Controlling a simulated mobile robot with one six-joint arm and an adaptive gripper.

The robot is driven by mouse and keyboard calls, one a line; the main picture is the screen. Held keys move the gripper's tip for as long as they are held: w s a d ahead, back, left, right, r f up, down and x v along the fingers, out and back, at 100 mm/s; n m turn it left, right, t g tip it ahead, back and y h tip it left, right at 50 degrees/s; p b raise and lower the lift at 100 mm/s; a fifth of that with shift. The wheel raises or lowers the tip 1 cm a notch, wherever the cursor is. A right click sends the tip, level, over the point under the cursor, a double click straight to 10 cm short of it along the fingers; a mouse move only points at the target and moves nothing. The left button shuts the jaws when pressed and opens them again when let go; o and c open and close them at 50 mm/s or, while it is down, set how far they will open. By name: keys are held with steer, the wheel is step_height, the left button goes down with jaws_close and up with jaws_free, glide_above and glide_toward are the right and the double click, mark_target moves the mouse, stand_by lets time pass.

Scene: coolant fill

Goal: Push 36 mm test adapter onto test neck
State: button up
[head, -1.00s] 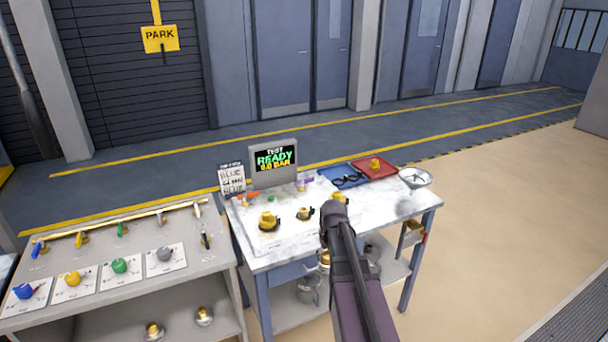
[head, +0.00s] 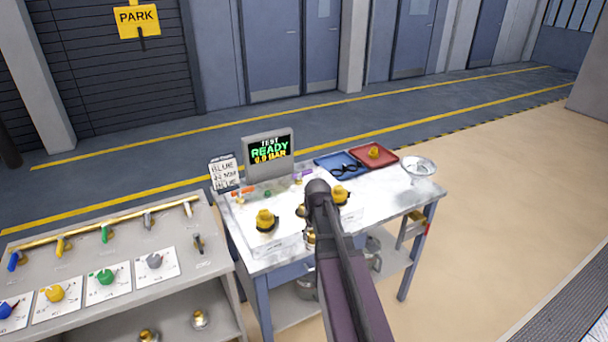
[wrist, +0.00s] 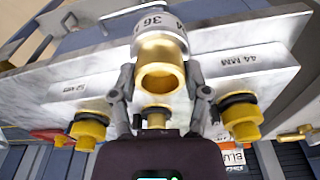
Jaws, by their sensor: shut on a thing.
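The 36 mm test adapter (wrist: 160,48) is a gold cup with a grey band marked 36. In the wrist view my gripper (wrist: 161,76) is shut on it, one finger on each side. The middle neck (wrist: 156,116) shows between and below the fingers, partly hidden by the adapter and gripper. I cannot tell whether adapter and neck touch.
Gold fittings with black rings stand either side, by the 52 mm (wrist: 90,127) and 44 mm (wrist: 241,117) labels. A screen (head: 268,152) reads TEST READY 0.0 BAR. Blue (head: 325,172) and red (head: 385,164) trays and a bowl (head: 419,168) lie at the table's back right.

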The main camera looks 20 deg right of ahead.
steer(key=shift+d, duration=0.2)
steer(key=shift+r, duration=0.1)
steer(key=shift+w+d+r, duration=0.1)
steer(key=shift+w, duration=0.05)
steer(key=w+d+r+p, duration=0.3)
steer(key=w+r+p, duration=0.8)
steer(key=w, duration=0.4)
steer(key=shift+w+r+p, duration=0.15)
steer(key=shift+r+p, duration=0.15)
steer(key=shift+p, duration=0.2)
steer(key=shift+f, duration=0.15)
steer(key=shift+f+b, duration=2.75)
steer(key=shift+b, duration=0.15)
steer(key=shift+f+b, duration=1.65)
